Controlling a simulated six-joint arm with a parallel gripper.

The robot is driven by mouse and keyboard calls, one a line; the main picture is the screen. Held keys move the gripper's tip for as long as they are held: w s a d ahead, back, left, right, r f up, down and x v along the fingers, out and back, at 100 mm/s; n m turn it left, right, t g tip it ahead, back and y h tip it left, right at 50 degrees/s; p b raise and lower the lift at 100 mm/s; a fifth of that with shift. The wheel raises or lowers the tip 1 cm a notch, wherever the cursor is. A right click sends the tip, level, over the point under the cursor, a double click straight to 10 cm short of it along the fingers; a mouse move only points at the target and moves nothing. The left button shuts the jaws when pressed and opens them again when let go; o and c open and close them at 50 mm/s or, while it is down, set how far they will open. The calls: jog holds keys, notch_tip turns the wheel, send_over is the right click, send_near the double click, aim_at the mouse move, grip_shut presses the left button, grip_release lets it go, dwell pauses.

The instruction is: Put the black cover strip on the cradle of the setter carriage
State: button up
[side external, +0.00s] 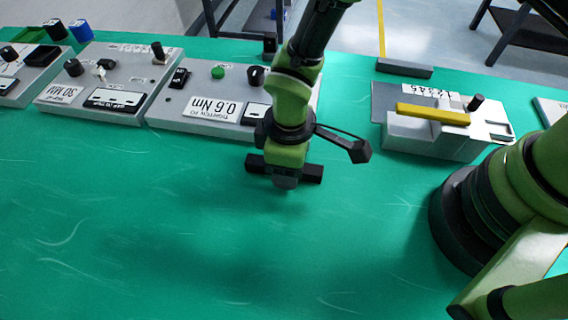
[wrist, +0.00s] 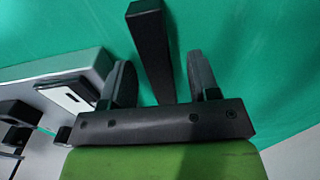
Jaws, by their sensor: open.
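The black cover strip (side external: 312,173) shows on both sides of my gripper's end, low over the green mat; I cannot tell whether it touches the mat. In the wrist view the strip (wrist: 148,40) runs lengthwise between my two fingers, with a gap on each side. My gripper (side external: 285,183) is open and points down, its fingers (wrist: 160,75) standing on either side of the strip. The strip's near end is hidden by my gripper body. A grey unit with a number scale, likely the setter carriage (side external: 410,145), stands at the right; its cradle is not clearly distinguishable.
A yellow bar (side external: 432,114) and a dark knob (side external: 475,102) are on that unit. A dark grey bar (side external: 404,68) lies behind it. Grey panels (side external: 200,112) with knobs and labels line the back left. The mat (side external: 130,240) in front is clear.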

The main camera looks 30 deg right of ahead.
grip_shut()
jog(key=shift+r, duration=0.1)
